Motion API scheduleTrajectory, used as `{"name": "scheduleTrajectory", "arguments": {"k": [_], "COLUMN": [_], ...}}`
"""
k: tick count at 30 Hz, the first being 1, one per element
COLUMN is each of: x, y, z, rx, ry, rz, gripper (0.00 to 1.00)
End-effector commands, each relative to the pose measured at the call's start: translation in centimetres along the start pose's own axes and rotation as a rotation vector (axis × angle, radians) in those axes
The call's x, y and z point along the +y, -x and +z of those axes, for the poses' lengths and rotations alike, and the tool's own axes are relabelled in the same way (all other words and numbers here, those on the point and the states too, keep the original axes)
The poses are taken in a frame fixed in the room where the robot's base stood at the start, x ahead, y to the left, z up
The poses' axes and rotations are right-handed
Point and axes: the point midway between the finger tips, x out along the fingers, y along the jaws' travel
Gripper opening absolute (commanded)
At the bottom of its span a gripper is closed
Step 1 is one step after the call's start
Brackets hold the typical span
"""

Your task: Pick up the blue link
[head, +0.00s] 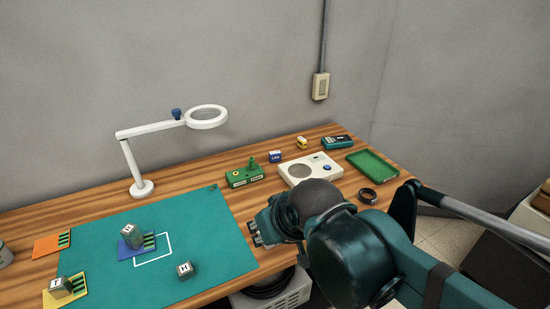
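A small blue block with a white label (275,156), which looks like the blue link, sits on the wooden table near the back. It stands between the green box with knobs and the white panel. My gripper (256,234) is at the right edge of the teal mat, nearer the camera than the blue block and well apart from it. Its fingers point left and look small and dark; I cannot tell whether they are open or shut.
A similar yellow block (302,143) stands behind the white panel (296,170). The green box (244,177) is left of the blue block. A green tray (372,165), a black ring (367,196) and a magnifier lamp (142,188) also stand here. The teal mat (200,225) holds grey blocks.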

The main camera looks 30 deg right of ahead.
Motion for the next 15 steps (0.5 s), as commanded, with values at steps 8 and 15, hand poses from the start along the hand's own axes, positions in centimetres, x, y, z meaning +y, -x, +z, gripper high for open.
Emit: {"name": "scheduleTrajectory", "arguments": {"k": [8,15], "x": [0.2,0.9], "y": [0.2,0.7], "z": [-1.1,-4.1], "rx": [-0.01,-0.042], "ry": [-0.028,-0.117], "rz": [0.003,0.013], "gripper": [0.32,0.32]}}
